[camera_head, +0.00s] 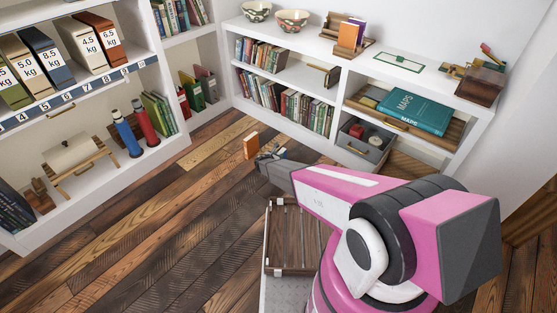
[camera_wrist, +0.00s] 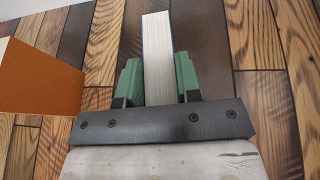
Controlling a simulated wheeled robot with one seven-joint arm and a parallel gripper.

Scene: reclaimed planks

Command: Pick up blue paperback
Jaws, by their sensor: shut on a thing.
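In the wrist view, my gripper (camera_wrist: 159,75) has its two green fingers on either side of a book seen edge-on. The book shows pale page edges and thin blue cover edges, so it is the blue paperback (camera_wrist: 158,40). Its front and back covers are mostly hidden from this angle. In the head view, my gripper (camera_head: 271,156) is low over the plank floor, beyond the wooden slatted tray, with a small bit of blue (camera_head: 281,152) at its tip.
An orange book (camera_wrist: 40,78) is close to the left of my gripper; it also shows in the head view (camera_head: 251,146). A wooden slatted tray (camera_head: 270,262) is nearer my base. White shelves (camera_head: 225,60) stand behind and left. The plank floor (camera_head: 150,225) at left is clear.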

